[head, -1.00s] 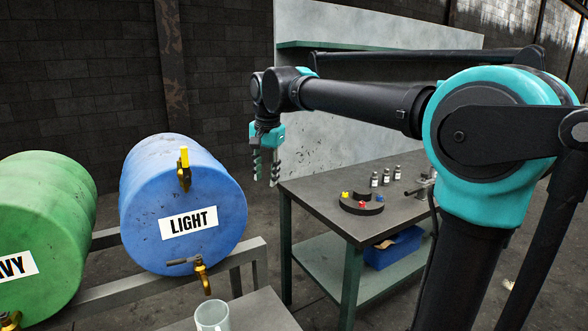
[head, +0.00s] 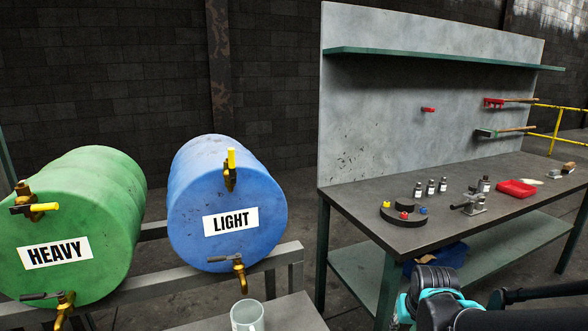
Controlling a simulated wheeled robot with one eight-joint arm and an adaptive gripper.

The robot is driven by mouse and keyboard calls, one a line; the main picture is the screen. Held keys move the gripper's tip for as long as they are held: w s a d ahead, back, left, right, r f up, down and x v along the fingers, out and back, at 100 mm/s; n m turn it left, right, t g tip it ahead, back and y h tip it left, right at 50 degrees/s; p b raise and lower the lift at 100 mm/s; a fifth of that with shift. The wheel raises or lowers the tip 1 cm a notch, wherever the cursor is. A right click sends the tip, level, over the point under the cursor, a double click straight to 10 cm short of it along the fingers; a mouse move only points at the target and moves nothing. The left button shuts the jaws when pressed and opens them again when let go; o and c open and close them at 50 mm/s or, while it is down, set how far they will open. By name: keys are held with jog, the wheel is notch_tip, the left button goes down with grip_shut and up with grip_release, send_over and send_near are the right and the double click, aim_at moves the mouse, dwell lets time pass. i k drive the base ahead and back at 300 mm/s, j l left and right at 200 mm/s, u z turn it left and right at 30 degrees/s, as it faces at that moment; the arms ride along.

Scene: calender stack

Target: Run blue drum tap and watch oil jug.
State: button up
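The blue drum (head: 195,190), labelled LIGHT, lies on its side on a grey rack. At its lower front is a brass tap (head: 239,270) whose dark lever points left, about level. A brass fitting with an upright yellow handle (head: 231,160) sits near its top. A pale jug (head: 247,317) stands below the tap, its lower part cut off by the picture's bottom edge. I see no clear stream from the spout, and the oil level cannot be made out. My gripper's fingers are not in view; only part of my arm shows at bottom right.
A green drum (head: 75,225) labelled HEAVY stands left, with its own tap (head: 62,305). The workbench (head: 350,196) at right holds bottles, a curved dark holder (head: 403,214), a clamp-like tool (head: 470,205) and a red tray (head: 517,188). A blue bin (head: 440,257) is beneath.

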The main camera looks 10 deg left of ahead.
aim_at(220, 258)
jog(key=u, duration=1.3)
